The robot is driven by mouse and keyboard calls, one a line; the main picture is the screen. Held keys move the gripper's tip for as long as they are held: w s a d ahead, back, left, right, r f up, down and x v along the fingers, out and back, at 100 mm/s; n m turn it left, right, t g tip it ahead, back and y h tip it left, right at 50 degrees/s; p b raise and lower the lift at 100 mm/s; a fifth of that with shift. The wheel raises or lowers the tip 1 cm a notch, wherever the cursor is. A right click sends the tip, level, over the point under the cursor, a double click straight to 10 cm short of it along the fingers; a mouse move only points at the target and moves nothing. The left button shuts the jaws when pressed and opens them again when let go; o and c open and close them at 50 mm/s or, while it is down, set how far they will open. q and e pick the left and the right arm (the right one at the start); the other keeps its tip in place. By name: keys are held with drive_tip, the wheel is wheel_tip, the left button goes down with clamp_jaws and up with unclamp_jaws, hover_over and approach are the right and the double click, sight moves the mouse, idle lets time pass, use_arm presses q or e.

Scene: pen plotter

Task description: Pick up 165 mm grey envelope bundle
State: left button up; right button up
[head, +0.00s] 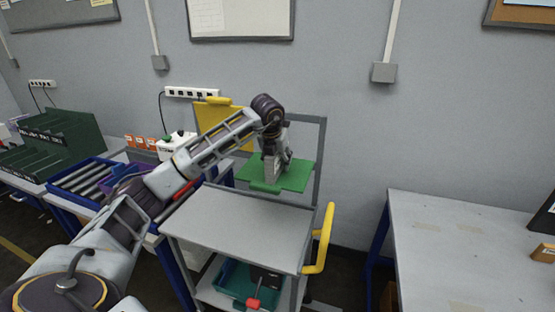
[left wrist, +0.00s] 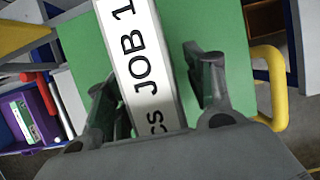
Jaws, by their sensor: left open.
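The grey envelope bundle (head: 269,167) stands upright on a green board (head: 296,180) at the back of the grey trolley. In the left wrist view the bundle (left wrist: 150,62) shows a white face with black lettering that includes "JOB 1"; its lower end is hidden by my gripper. My left gripper (head: 276,150) is right above the bundle. In the left wrist view its open fingers (left wrist: 155,92) lie on either side of the bundle, with a gap visible on the right; contact on the left cannot be told. My right gripper is not in view.
The grey trolley (head: 235,226) has a clear top and a yellow handle (head: 321,240) at its right. A teal bin (head: 232,283) sits on its lower shelf. A roller conveyor (head: 85,180) stands left, a grey table (head: 450,240) right.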

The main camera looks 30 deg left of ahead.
use_arm(q)
drive_tip(key=shift+f, duration=0.15)
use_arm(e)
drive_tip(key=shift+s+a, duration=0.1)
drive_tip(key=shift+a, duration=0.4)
use_arm(q)
clamp_jaws()
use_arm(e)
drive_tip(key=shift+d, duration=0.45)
use_arm(q)
drive_tip(key=shift+w+r, duration=0.1)
drive_tip(key=shift+r, duration=0.1)
wheel_tip(320, 180, up, 7)
drive_tip(key=shift+r+b, duration=0.15)
drive_tip(key=shift+b, duration=0.2)
drive_tip(key=shift+r, duration=1.2)
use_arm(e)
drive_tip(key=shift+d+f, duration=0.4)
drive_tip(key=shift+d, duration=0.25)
